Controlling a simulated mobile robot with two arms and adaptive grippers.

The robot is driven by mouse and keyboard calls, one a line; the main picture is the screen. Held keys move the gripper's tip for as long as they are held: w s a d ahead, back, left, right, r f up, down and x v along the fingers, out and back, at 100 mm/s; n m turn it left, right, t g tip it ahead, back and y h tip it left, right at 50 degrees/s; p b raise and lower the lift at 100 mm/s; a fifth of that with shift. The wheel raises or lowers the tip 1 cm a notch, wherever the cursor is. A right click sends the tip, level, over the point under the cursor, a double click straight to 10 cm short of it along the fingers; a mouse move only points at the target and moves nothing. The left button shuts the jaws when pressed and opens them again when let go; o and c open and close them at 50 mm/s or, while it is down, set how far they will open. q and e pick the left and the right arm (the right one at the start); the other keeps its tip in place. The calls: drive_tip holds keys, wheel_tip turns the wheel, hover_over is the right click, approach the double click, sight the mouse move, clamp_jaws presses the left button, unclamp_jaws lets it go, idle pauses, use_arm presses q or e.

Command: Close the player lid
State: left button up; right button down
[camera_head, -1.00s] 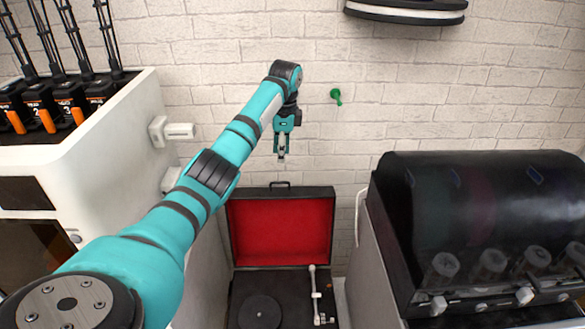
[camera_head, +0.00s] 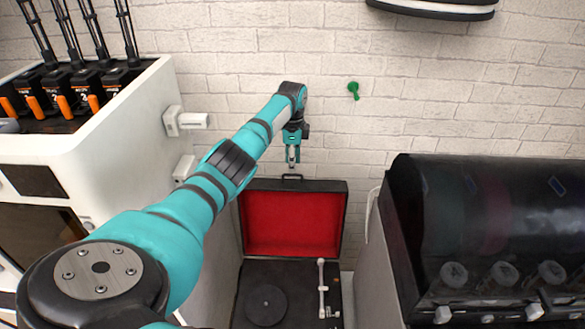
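The record player (camera_head: 250,280) is a dark case in the gap between two machines. Its lid (camera_head: 293,222) stands open and upright at the back, with its red lining facing me. A small dark handle (camera_head: 292,177) is on the lid's top edge. The black platter (camera_head: 266,305) and the white tonearm (camera_head: 321,288) show in the base. My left gripper (camera_head: 292,162) points down, with its tips just above the handle in the picture. I cannot tell if they touch it, or if the fingers are apart. My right gripper is out of view.
A white machine (camera_head: 135,120) with knobs on its side stands at the left. A dark-hooded machine (camera_head: 490,220) stands at the right. The white brick wall (camera_head: 440,100) behind carries a green hook (camera_head: 353,90) and a dark shelf (camera_head: 432,8).

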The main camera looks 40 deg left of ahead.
use_arm(q)
drive_tip(key=shift+f, duration=1.85)
clamp_jaws()
